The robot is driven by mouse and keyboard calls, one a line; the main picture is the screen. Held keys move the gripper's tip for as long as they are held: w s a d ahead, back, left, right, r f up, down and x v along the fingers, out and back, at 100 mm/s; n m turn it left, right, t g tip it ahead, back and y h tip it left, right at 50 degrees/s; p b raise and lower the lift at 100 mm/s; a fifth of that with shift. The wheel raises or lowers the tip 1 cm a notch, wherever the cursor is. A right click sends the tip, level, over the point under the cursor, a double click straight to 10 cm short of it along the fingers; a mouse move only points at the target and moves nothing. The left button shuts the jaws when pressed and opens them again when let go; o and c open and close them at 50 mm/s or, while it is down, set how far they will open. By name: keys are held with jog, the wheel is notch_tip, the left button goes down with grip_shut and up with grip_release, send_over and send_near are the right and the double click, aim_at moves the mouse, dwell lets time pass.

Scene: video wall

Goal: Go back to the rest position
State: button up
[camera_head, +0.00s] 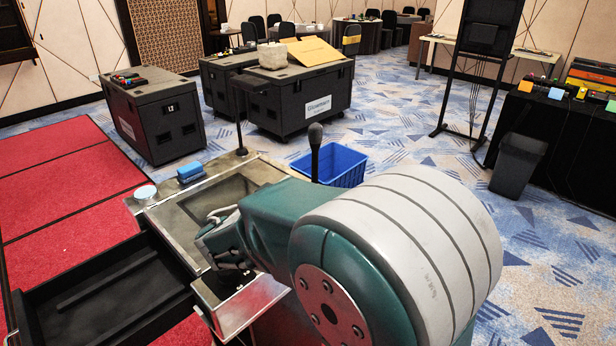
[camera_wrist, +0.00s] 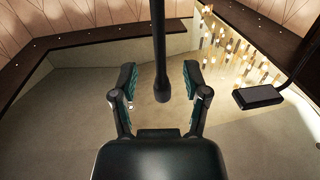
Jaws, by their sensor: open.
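My gripper (camera_head: 222,240) is low over the console in the head view, at the end of my green and white arm. In the wrist view my gripper (camera_wrist: 160,82) has its two green-padded fingers spread apart. A dark rod with a thick rounded end (camera_wrist: 161,88) shows between them; I cannot tell how far off it is, and neither finger touches it in the picture. The silver-edged console (camera_head: 165,228) lies under and beyond my gripper. My arm hides part of its right side.
An open black drawer (camera_head: 105,300) juts out at the left. A blue block (camera_head: 190,173) and a white round item (camera_head: 145,192) sit on the console's edge. A blue bin (camera_head: 335,166) is behind; black cases (camera_head: 155,112) stand farther back.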

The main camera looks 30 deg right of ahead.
jog(key=v, duration=0.6)
jog(key=shift+f, duration=0.1)
dwell(0.5)
jog(key=s+d+f+n+g+y, duration=0.2)
jog(key=s+d+g+y, duration=0.1)
jog(key=s, duration=0.3)
jog(key=s+d+f+n+g+y, duration=0.2)
jog(key=s+g+y, duration=0.1)
jog(key=s, duration=0.4)
jog(key=s+a+n+t+y, duration=0.3)
jog(key=s+a+n+y, duration=0.3)
jog(key=a+n+y, duration=0.2)
jog(key=shift+s+y, duration=0.4)
jog(key=shift+y, duration=0.5)
